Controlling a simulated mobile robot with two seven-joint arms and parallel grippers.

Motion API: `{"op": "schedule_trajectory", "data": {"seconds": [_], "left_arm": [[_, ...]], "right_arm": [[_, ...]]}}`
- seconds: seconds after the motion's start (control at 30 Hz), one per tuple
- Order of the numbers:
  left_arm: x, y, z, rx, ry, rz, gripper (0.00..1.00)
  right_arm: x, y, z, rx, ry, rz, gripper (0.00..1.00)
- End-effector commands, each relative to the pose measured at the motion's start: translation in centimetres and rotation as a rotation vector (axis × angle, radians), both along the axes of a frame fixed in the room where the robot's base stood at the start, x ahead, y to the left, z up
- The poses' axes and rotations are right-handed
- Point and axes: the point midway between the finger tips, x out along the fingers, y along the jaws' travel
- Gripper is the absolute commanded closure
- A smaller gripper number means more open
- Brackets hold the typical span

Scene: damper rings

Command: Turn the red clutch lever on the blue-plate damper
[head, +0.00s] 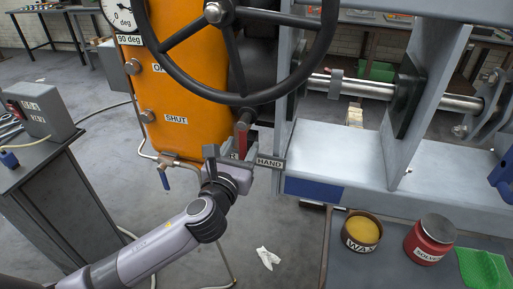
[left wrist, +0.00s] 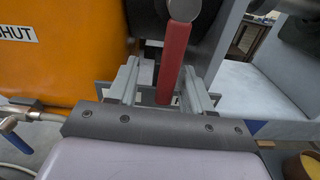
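The red clutch lever (head: 242,137) hangs down below the black handwheel, beside the orange housing. It also shows in the left wrist view (left wrist: 173,65), its round pivot end at the top and its red arm pointing down. My left gripper (head: 228,158) is just below and around the lever's lower part. A blue plate (head: 314,190) is on the grey damper frame to the right. My right gripper is not in view.
A black handwheel (head: 237,97) stands above the lever. A "HAND" label (head: 270,162) is just right of my gripper. The orange housing (head: 180,90) is close on the left. A wax tin (head: 362,231) and a red solvent can (head: 430,240) stand on a lower bench.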

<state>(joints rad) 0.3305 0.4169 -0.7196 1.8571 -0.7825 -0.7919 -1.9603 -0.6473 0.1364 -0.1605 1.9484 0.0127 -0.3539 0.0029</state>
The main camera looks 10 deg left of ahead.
Motion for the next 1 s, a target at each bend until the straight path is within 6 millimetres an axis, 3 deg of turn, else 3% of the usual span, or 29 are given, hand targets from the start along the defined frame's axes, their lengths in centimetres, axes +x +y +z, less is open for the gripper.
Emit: {"op": "schedule_trajectory", "data": {"seconds": [0.37, 1.0], "left_arm": [[-0.2, -0.1, 0.1, 0.001, -0.001, -0.003, 0.49], [-2.1, 0.0, 0.1, 0.001, -0.002, -0.003, 0.49]], "right_arm": [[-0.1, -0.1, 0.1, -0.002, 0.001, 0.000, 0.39], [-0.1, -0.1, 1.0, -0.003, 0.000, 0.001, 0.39]]}}
